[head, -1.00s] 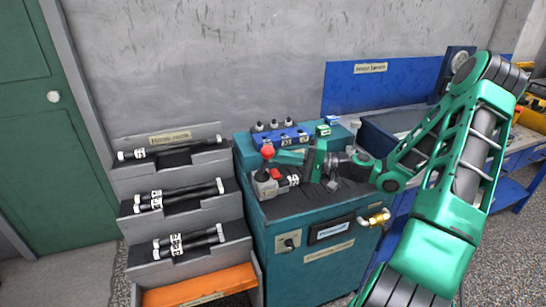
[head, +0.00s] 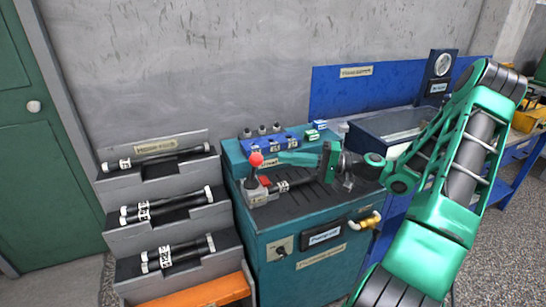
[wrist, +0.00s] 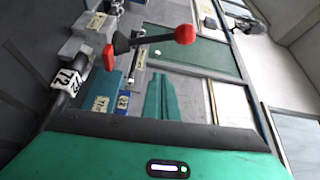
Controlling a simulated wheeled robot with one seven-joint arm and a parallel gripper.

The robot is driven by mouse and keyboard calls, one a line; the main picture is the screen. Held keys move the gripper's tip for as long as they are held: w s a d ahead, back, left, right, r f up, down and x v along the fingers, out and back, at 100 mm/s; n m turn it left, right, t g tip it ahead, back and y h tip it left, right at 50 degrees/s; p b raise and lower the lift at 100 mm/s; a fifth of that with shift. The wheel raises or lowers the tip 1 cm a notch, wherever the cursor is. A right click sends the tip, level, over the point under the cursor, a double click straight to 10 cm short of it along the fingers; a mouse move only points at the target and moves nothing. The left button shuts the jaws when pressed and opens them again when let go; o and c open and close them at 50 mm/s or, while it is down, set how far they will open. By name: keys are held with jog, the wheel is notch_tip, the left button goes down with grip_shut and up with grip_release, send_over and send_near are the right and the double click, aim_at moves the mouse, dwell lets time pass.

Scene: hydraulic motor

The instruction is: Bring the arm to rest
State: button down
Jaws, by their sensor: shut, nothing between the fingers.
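My gripper (head: 284,157) is shut and empty. It points left above the black top of the teal pump cabinet (head: 290,235), with its fingers just right of the red lever knob (head: 256,159) in the head view. I cannot tell if they touch it. In the wrist view the closed green fingers (wrist: 160,100) show beyond the palm, and the red knob (wrist: 185,34) is apart from them. My arm reaches in from the right, bent at the elbow.
A short black hose (head: 296,183) lies in a grey clamp (head: 262,190) below the gripper. A stepped hose rack (head: 125,235) stands left with several hoses. A blue block (head: 276,141) sits behind. A brass elbow (head: 370,221) juts from the cabinet. A blue bench (head: 480,190) stands right.

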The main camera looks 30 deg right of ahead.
jog(key=shift+s+d+f, duration=0.15)
jog(key=shift+s+d, duration=0.25)
jog(key=shift+d, duration=0.2)
